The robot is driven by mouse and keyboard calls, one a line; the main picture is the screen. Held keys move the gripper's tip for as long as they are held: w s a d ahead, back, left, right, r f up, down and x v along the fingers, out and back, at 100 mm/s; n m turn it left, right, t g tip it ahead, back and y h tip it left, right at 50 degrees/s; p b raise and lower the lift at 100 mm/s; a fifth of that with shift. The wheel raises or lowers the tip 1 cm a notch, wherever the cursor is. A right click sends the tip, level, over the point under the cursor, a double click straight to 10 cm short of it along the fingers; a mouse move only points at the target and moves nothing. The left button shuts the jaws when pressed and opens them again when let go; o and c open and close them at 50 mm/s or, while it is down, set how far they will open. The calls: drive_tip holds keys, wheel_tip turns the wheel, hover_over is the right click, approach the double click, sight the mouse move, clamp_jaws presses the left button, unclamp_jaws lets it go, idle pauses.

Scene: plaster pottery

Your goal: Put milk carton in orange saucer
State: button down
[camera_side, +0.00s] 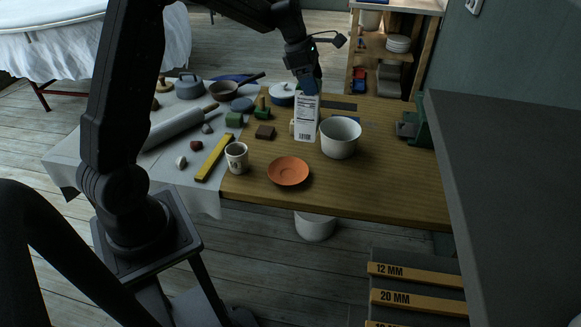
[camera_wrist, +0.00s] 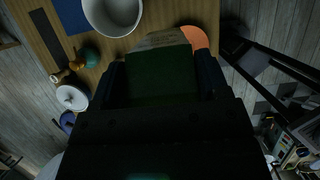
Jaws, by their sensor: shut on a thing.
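The white milk carton (camera_side: 307,120), with dark print on its side, is upright in the side view. My gripper (camera_side: 307,88) is shut on its top from above. In the wrist view the carton (camera_wrist: 160,42) fills the space between the fingers of my gripper (camera_wrist: 162,78), largely in shadow. I cannot tell whether its base touches the table. The orange saucer (camera_side: 289,172) lies near the table's front edge, empty, in front of the carton and apart from it. In the wrist view part of the saucer (camera_wrist: 197,38) shows beyond the carton; the rest is hidden.
A white bowl (camera_side: 340,138) stands close to the carton's right. A patterned cup (camera_side: 236,158) is left of the saucer. The wooden table (camera_side: 385,190) is clear at front right.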

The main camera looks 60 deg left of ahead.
drive_tip(key=s+a+r, duration=0.1)
drive_tip(key=s+a, duration=0.3)
drive_tip(key=s, duration=0.3)
drive_tip(key=s+a+r, duration=0.1)
drive_tip(key=s+a, duration=0.3)
drive_tip(key=s, duration=0.3)
drive_tip(key=w+d+f, duration=0.7)
drive_tip(key=d+f, duration=0.1)
drive_tip(key=f, duration=0.3)
drive_tip(key=shift+d+f, duration=0.15)
drive_tip(key=shift+f, duration=0.05)
drive_tip(key=shift+w+f, duration=0.1)
drive_tip(key=shift+f, duration=0.5)
drive_tip(key=shift+c, duration=0.6)
unclamp_jaws()
